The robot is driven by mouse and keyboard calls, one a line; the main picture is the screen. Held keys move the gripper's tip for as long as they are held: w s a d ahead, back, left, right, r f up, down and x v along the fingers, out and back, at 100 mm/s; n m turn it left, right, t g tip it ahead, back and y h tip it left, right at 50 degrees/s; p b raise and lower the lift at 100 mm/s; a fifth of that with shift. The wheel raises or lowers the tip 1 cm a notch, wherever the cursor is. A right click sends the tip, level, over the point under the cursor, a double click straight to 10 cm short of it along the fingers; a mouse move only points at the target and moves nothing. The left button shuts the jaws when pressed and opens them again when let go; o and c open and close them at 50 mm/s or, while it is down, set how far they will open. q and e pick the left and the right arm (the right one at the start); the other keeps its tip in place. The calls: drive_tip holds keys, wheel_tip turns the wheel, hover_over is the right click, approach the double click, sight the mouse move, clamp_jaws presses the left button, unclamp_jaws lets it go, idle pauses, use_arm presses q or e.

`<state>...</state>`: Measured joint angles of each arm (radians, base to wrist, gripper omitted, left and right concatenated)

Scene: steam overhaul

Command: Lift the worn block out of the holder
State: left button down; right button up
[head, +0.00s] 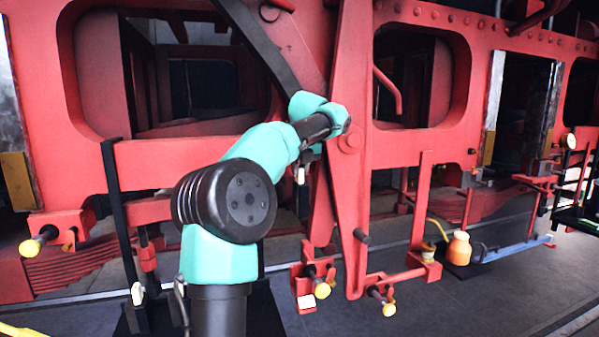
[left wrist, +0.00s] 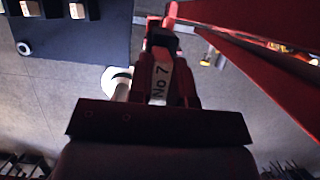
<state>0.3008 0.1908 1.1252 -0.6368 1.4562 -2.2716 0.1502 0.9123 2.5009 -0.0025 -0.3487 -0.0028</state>
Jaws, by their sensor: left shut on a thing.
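My left gripper (head: 302,172) is in front of the red engine frame, beside the long red hanging lever; its fingertips are small and partly hidden by my arm in the head view. I cannot tell whether the block still touches the holder. My right gripper is not in view.
The red hanging lever (head: 350,200) stands close beside the gripper. Yellow-ended pins (head: 388,308) stick out low down. An orange jar (head: 459,248) stands on the floor at right. The left wrist view shows a dark mat (left wrist: 85,55) with blocks, and a white-capped cylinder (left wrist: 118,82).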

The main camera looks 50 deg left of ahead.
sight(301, 185)
use_arm(q)
drive_tip(key=shift+r, duration=0.15)
drive_tip(key=shift+v, duration=2.6)
